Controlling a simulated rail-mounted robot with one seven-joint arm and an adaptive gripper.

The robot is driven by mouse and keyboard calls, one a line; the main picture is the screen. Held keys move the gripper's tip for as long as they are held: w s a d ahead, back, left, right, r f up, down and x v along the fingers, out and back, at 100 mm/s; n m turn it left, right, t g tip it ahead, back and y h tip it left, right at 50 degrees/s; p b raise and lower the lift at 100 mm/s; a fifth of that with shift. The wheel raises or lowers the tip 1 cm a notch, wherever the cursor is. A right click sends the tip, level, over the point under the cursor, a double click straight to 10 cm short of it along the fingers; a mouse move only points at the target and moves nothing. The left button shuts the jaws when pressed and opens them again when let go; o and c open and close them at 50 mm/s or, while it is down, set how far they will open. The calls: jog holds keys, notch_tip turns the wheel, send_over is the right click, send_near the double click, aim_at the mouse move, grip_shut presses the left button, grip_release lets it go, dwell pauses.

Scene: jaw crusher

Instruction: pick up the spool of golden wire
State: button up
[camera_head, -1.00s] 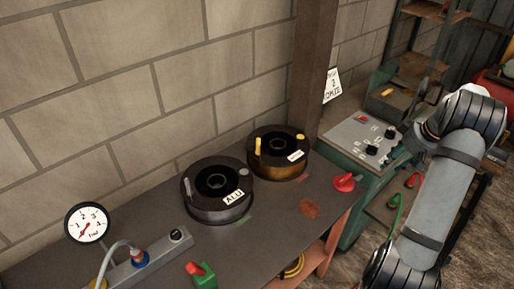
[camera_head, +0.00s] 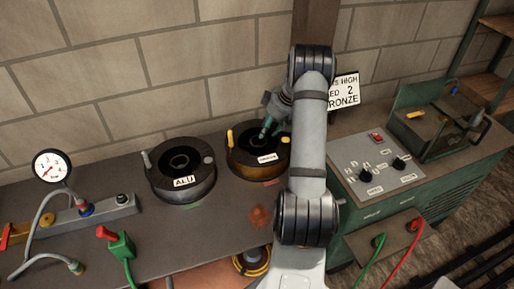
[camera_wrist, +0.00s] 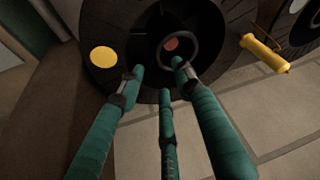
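The spool of golden wire (camera_head: 238,166) stands on the bench, with a black top, a yellow peg, a white label and golden wire round its side. My gripper (camera_head: 270,128) is above the spool's top, on its right side in the head view, and my arm hides the spool's right edge. In the wrist view the spool's black top (camera_wrist: 104,26), with a yellow disc, lies below my gripper (camera_wrist: 160,76). Its three green fingers are spread, with tips over the dark central opening. Nothing is held. I cannot tell whether the tips touch the spool.
A spool labelled ALU (camera_head: 182,190) stands just left on the bench (camera_head: 195,240). A gauge (camera_head: 50,166) and a green-and-red clamp (camera_head: 118,243) are farther left. A green control box (camera_head: 375,180) is right of my arm. A brown post (camera_head: 313,20) rises behind.

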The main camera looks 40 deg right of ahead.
jog(key=p+x, duration=0.1)
jog(key=x, duration=0.3)
jog(key=shift+s+f, duration=0.15)
jog(key=shift+s, duration=0.05)
jog(key=shift+c, duration=0.9)
grip_shut()
